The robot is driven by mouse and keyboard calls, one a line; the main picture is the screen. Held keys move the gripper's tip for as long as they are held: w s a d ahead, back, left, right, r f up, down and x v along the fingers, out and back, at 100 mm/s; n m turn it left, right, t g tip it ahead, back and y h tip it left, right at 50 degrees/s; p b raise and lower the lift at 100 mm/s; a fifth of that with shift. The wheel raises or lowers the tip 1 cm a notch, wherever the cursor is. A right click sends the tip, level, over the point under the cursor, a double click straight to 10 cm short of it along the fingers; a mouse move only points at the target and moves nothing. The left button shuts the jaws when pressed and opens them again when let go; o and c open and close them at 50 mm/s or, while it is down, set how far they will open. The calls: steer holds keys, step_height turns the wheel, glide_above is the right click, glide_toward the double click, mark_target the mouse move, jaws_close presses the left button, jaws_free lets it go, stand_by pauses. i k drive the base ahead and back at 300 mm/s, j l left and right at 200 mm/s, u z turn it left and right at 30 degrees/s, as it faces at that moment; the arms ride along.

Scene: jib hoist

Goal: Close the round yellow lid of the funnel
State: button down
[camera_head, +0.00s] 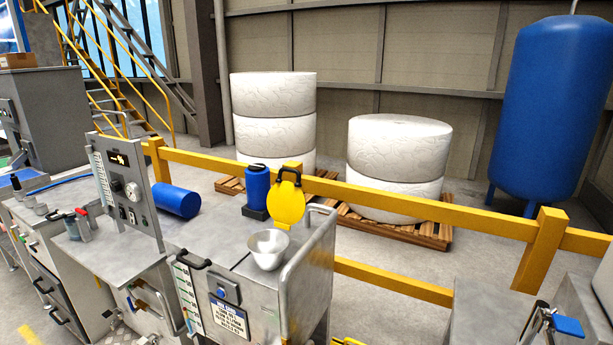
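The round yellow lid (287,205) stands upright behind the funnel, with a dark handle at its top. The metal funnel (268,248) sits on top of a grey steel cabinet (229,265), and its mouth is uncovered. The lid is raised clear of the funnel's mouth. My gripper is not in view.
A blue cylinder (257,187) stands on the cabinet just left of the lid. A curved metal rail (309,243) runs along the cabinet's right side. A control panel (127,192) rises at the left. A yellow barrier (440,215) runs behind. Space above the funnel is clear.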

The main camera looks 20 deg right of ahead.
mark_target(285, 201)
steer(key=k+z, duration=0.1)
steer(key=z, duration=0.35)
steer(key=k+z, duration=0.15)
steer(key=z, duration=0.25)
steer(key=k+l+z, duration=0.1)
steer(key=z, duration=0.35)
steer(key=i+j, duration=0.15)
steer(key=j, duration=0.25)
steer(key=i+j+z, duration=0.1)
steer(key=j, duration=0.3)
steer(key=i+j, duration=0.2)
steer(key=j, duration=0.2)
steer(key=i+j+z, duration=0.1)
steer(key=j, duration=0.3)
steer(key=i+j, duration=0.15)
steer(key=j, duration=0.25)
steer(key=i+z, duration=0.05)
